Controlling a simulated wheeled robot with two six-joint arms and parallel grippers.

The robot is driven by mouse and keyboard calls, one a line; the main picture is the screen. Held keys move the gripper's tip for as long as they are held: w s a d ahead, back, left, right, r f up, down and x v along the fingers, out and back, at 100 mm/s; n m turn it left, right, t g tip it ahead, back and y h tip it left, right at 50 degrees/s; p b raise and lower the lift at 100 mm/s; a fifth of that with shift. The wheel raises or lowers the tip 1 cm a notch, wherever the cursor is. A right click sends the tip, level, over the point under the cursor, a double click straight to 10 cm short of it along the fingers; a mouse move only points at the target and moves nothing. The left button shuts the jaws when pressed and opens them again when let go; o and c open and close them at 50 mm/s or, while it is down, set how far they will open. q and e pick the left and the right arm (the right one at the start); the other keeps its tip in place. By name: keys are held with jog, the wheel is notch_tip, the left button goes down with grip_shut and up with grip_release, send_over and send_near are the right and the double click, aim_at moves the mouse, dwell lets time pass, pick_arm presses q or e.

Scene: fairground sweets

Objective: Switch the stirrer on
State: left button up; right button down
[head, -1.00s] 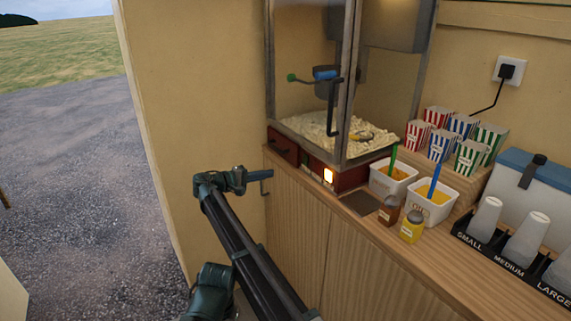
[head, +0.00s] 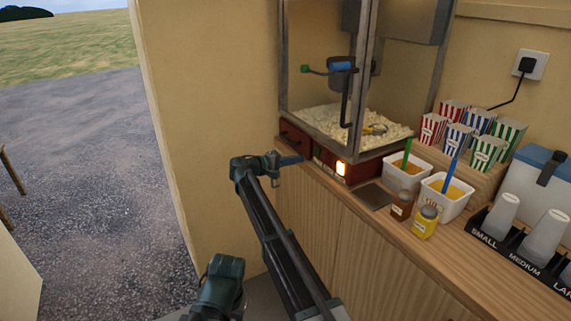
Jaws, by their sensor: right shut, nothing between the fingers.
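The popcorn machine (head: 330,64) is a glass cabinet on a red base, with popcorn inside and a hanging kettle (head: 341,82). My right gripper (head: 299,160) is shut and empty, at the left part of the base front and pointing right toward the panel. I cannot tell whether it touches.
Two white tubs (head: 444,200) with orange contents, a brown jar (head: 402,206) and a yellow jar (head: 425,222) stand right of the machine. Striped popcorn boxes (head: 488,152) and a cup holder (head: 487,238) are farther right. A wall (head: 207,120) stands at the left.

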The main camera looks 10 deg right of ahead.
aim_at(316, 156)
pick_arm(q)
jog(key=shift+f, duration=0.3)
pick_arm(e)
jog(key=shift+x, duration=2.7)
jog(key=shift+s, duration=0.1)
